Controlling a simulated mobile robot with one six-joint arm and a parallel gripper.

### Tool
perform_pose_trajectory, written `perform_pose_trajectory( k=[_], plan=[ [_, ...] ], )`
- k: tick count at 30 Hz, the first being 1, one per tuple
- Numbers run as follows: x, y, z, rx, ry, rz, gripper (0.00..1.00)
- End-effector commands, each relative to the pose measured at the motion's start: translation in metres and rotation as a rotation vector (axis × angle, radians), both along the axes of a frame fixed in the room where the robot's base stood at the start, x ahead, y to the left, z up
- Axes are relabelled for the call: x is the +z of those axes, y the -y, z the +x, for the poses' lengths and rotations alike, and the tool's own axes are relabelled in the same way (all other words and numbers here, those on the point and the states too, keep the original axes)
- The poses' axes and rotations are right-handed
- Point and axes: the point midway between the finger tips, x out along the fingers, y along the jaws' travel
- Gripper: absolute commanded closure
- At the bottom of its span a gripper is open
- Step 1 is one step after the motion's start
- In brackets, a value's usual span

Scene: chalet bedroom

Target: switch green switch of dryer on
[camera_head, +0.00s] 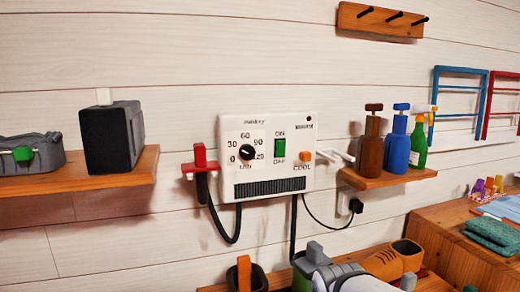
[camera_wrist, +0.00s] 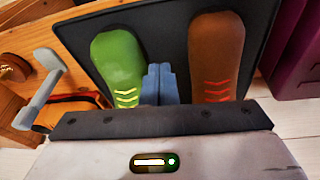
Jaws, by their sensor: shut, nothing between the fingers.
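The dryer (camera_head: 268,178) is a white box on the plank wall, in the middle of the head view. Its green switch (camera_head: 280,148) sits between the ON and OFF labels; I cannot tell which way it is set. A black dial (camera_head: 246,152) is left of the switch and an orange button (camera_head: 306,155) is to its lower right. In the wrist view, the blue-grey fingers of my gripper (camera_wrist: 159,84) are together and empty, over a dark panel with a green and a brown pad. The switch is out of the wrist view. Part of my arm shows low in the head view.
A left shelf (camera_head: 140,170) holds a dark box (camera_head: 112,138). A right shelf (camera_head: 370,178) holds bottles, with a brown one (camera_head: 370,150) nearest the dryer. A red piece (camera_head: 200,158) with a black hose is left of the dryer.

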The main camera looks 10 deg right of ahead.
Motion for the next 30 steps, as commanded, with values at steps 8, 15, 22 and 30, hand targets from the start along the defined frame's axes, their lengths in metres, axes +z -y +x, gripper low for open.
perform_pose_trajectory(
  k=[8,15,22,30],
  plan=[
    [0.078,0.043,0.107,0.335,0.488,-0.325,1.00],
    [0.181,0.049,0.168,0.675,0.887,-0.718,1.00],
    [0.257,0.029,0.182,0.938,1.156,-1.050,1.00],
    [0.285,0.015,0.179,1.051,1.270,-1.199,1.00]
  ],
)
